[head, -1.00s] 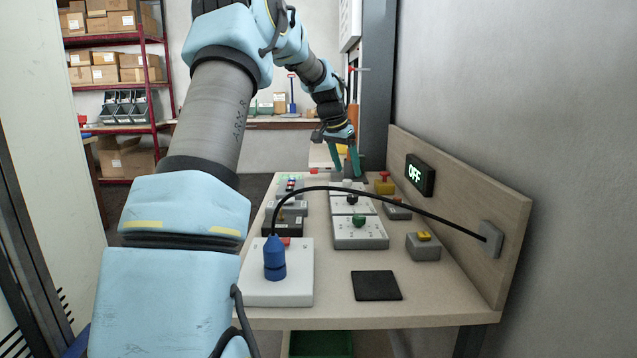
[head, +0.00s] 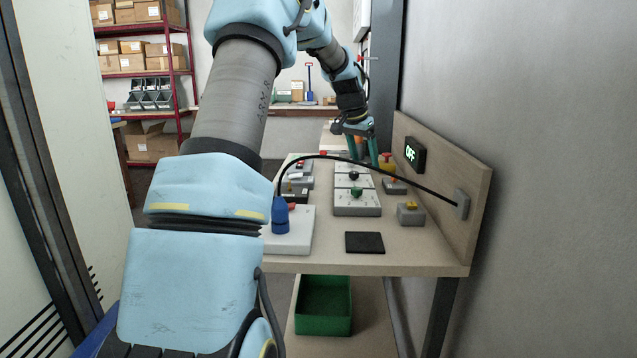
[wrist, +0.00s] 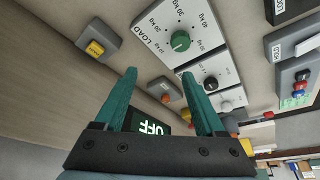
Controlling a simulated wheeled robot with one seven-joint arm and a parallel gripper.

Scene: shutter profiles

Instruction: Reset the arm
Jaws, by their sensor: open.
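My arm reaches out over the workbench (head: 415,257) from the left in the head view. My gripper (head: 380,162) is open and empty, its teal fingers pointing down above the far part of the bench. In the wrist view my gripper (wrist: 160,85) shows both fingers spread apart with nothing held between them. A panel with a green knob (wrist: 181,41) lies beyond the fingertips, marked LOAD. A panel with a black knob (wrist: 210,82) is beside it.
A black cable arcs from a blue plug (head: 281,216) to the wall box (head: 462,203). An OFF display (head: 415,154) is on the back panel. A black pad (head: 365,242) and yellow-button box (head: 411,213) sit near the front. A green bin (head: 323,318) stands below.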

